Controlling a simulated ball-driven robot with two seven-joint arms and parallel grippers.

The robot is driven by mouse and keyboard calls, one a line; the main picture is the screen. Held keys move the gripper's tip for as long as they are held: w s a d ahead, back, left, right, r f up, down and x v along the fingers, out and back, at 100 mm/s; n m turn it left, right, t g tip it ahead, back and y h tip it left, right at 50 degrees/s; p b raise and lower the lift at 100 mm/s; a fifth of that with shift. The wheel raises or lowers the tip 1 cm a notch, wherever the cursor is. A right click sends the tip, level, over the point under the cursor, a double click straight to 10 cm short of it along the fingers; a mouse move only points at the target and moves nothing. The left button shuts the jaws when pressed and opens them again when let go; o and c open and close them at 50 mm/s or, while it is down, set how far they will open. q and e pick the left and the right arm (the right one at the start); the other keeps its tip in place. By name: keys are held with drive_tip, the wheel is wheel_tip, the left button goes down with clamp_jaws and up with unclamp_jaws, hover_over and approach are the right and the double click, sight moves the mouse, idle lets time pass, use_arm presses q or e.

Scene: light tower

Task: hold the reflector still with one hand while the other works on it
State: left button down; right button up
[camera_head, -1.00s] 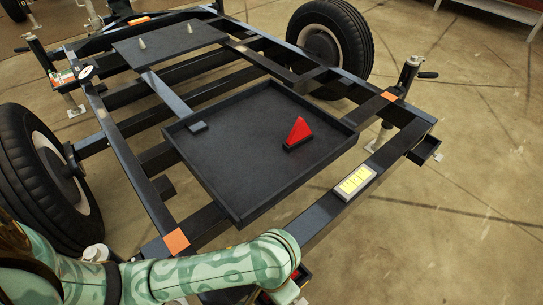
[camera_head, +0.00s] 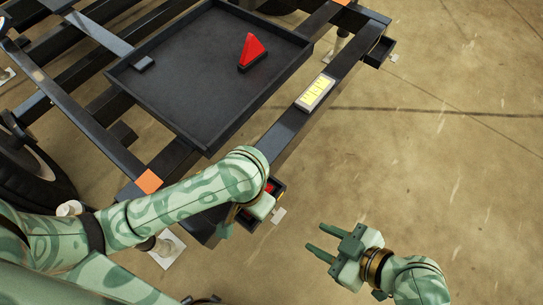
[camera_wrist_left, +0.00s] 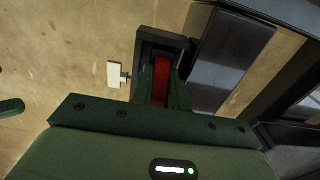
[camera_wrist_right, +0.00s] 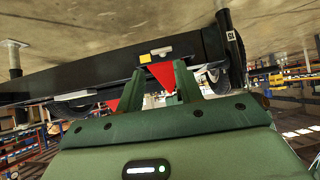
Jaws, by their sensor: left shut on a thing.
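My left gripper (camera_head: 258,206) is at the near corner of the frame. In the left wrist view its fingers are shut on a narrow red reflector (camera_wrist_left: 160,82) in a dark bracket (camera_wrist_left: 163,40). In the head view my wrist mostly covers this reflector. My right gripper (camera_head: 324,241) is open and empty, over bare floor, to the right of the left one and apart from the frame. A red triangular reflector (camera_head: 252,50) stands in the dark tray. The right wrist view shows a red triangle (camera_wrist_right: 160,75) beyond the open fingers; I cannot tell which reflector it is.
The dark tray (camera_head: 180,95) sits on the black frame. A yellow-and-white lamp panel (camera_head: 315,93) is on the near beam. An orange patch (camera_head: 148,181) marks the left beam, and a tyre (camera_head: 30,170) is at the left. The floor at the right is clear.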

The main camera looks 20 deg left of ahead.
drive_tip(key=o, duration=0.4)
drive_tip(key=shift+c, duration=0.2)
drive_tip(key=shift+o, duration=1)
drive_tip(key=shift+w+f, duration=0.1)
drive_tip(key=shift+w, duration=0.2)
drive_tip(key=t+y, duration=0.2)
drive_tip(key=y, duration=0.5)
approach(277, 216)
drive_tip(key=x, duration=0.7)
drive_tip(key=shift+w, duration=0.15)
drive_tip(key=shift+f, duration=0.15)
